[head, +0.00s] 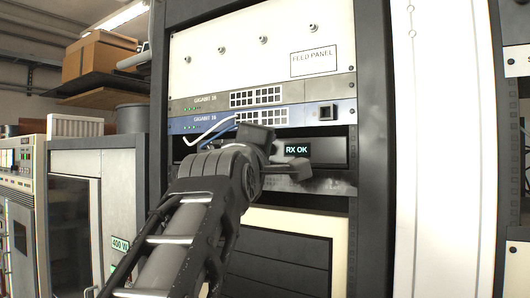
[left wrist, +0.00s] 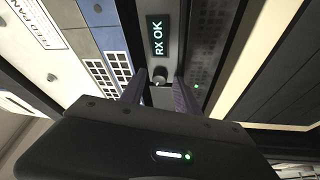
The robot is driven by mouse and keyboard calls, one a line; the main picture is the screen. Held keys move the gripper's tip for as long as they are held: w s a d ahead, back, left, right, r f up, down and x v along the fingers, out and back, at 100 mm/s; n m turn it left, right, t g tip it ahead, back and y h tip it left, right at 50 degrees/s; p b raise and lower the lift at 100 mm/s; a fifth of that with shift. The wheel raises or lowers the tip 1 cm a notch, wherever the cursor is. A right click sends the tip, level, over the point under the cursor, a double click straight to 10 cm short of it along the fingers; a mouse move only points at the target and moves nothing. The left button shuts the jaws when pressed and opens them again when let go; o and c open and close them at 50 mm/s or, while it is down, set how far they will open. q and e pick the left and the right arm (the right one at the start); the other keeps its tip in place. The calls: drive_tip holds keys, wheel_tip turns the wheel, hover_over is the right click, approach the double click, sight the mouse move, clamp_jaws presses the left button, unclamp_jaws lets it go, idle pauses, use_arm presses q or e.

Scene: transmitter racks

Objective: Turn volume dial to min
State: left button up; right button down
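The receiver unit (head: 340,180) is a dark rack panel with a small lit display (head: 297,149) reading "RX OK". My left gripper (left wrist: 160,84) is open, with one finger on each side of the dial and gaps visible between fingers and dial. In the head view my left gripper (head: 288,168) is in front of the panel just below the display, and it hides the dial. My right gripper is in neither view.
Above are two switch units (head: 325,90) with port grids and a white feed panel (head: 265,50). A white cable (head: 205,133) hangs near my arm. The rack's side posts (head: 374,120) frame the panel. A grey cabinet (head: 118,180) stands at left.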

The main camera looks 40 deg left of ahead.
use_arm(q)
drive_tip(key=shift+o, duration=0.2)
drive_tip(key=shift+s+d+f, duration=0.1)
drive_tip(key=b+v, duration=0.3)
drive_tip(key=v, duration=0.4)
drive_tip(key=shift+s+b, duration=0.25)
drive_tip(key=shift+b, duration=0.05)
